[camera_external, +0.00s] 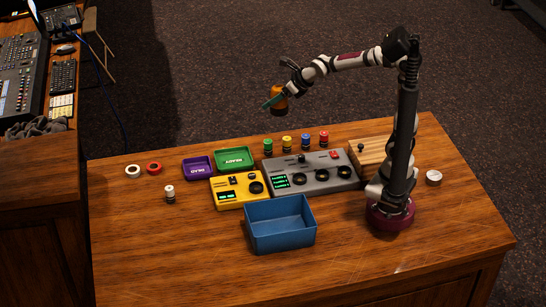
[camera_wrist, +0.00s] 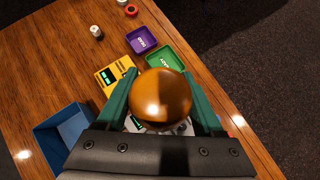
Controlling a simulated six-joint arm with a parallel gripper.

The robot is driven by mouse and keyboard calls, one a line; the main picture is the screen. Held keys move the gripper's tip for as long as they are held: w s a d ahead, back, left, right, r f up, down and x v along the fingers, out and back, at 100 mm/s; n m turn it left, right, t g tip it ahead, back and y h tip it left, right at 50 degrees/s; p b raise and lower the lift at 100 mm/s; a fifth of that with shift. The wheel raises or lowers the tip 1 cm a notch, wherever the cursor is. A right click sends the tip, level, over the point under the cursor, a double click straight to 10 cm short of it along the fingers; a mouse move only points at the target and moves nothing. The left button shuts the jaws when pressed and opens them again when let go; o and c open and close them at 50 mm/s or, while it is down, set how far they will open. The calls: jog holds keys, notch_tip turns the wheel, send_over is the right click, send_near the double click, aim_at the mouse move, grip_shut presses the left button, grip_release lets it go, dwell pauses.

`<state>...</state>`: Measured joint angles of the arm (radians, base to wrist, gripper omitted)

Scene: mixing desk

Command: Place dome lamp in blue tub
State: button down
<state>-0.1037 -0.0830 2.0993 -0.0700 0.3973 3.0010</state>
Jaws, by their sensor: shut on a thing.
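The dome lamp (camera_external: 279,90), with a glossy orange dome, is held high above the back edge of the desk, over the coloured knobs. In the wrist view the dome lamp (camera_wrist: 162,97) fills the space between the green fingers. My gripper (camera_external: 274,101) is shut on it; in the wrist view, my gripper (camera_wrist: 160,82) has one finger on each side of the dome. The lamp's lower part is hard to make out. The blue tub (camera_external: 283,241) stands open and looks empty near the desk's front, below the lamp in the picture. The blue tub (camera_wrist: 50,127) also shows at lower left in the wrist view.
A yellow box (camera_external: 238,203) and a grey console (camera_external: 318,184) stand behind the tub. Behind them are a purple tray (camera_external: 197,170), a green tray (camera_external: 234,160) and several coloured knobs. A white-topped piece (camera_external: 170,195) stands at left. The desk's front left is clear.

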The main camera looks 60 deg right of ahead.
jog(key=s+d+r+m+h, duration=0.1)
jog(key=s+d+r, duration=0.2)
jog(key=s+d, duration=0.2)
jog(key=n+g+y, duration=0.7)
jog(key=n+g, duration=0.7)
jog(key=n, duration=1.1)
send_over(278, 222)
jog(key=s+a, duration=0.2)
jog(key=a, duration=0.2)
notch_tip(278, 222, down, 22)
jog(key=f, duration=0.9)
jog(key=shift+s+f, duration=0.25)
jog(key=shift+f, duration=0.05)
jog(key=shift+f, duration=0.15)
grip_release()
